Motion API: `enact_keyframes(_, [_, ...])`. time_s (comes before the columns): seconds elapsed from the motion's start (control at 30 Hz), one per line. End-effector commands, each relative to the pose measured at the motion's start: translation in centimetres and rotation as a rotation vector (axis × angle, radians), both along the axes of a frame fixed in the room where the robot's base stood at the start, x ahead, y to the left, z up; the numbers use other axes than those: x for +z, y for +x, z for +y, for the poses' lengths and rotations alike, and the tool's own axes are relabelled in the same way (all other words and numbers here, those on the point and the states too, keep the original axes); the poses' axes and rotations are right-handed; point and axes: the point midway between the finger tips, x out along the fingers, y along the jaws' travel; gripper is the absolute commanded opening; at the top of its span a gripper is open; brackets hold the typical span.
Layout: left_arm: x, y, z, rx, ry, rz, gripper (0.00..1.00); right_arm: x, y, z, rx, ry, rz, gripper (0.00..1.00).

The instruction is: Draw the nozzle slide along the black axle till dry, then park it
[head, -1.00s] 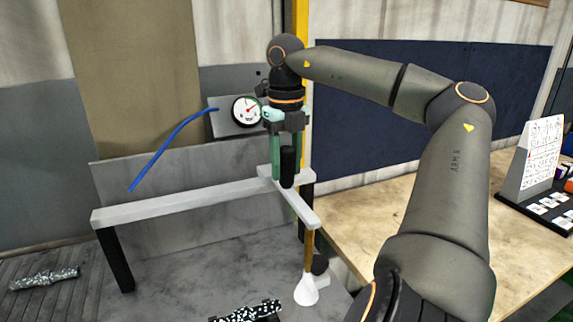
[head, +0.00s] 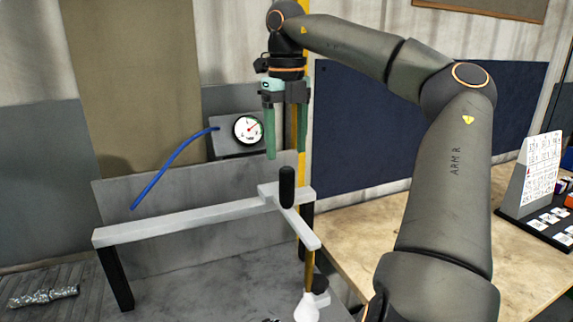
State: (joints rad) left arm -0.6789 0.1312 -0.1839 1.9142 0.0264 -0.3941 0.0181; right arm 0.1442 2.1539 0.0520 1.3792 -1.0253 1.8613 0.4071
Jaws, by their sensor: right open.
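The nozzle slide (head: 300,228) sits at the right end of the pale rail (head: 180,220), with its black handle (head: 287,187) upright. A brass tube (head: 310,268) runs down from its arm to a white cone nozzle (head: 307,308) at the bottom edge. My right gripper (head: 285,157) is open and empty, with its green fingers pointing down above the handle and apart from it. A mottled grey-white shaft piece (head: 44,296) lies at the lower left. I cannot make out a black axle. My left gripper is not in view.
A dial gauge (head: 248,129) on a grey box with a blue hose (head: 170,165) stands behind the rail. A wooden table (head: 400,215) on the right holds a white chart stand (head: 540,172). A yellow post (head: 303,100) rises behind my gripper.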

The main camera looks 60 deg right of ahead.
Motion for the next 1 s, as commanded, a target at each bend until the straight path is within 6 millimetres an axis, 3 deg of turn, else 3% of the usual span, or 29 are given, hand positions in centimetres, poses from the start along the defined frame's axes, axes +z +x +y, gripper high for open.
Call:
enact_keyframes(0.13, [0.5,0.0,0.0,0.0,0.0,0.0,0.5,2.3,0.0,0.0,-0.002,-0.002,0.001,0.69])
enact_keyframes(0.37, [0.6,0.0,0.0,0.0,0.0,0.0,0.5,3.3,0.0,0.0,0.002,0.001,-0.001,0.69])
enact_keyframes(0.87, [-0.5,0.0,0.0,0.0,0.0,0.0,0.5,2.2,0.0,-0.1,0.002,0.004,0.0,0.69])
enact_keyframes(1.0, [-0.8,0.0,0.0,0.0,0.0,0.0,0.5,0.6,0.0,-0.1,0.005,0.007,0.0,0.69])
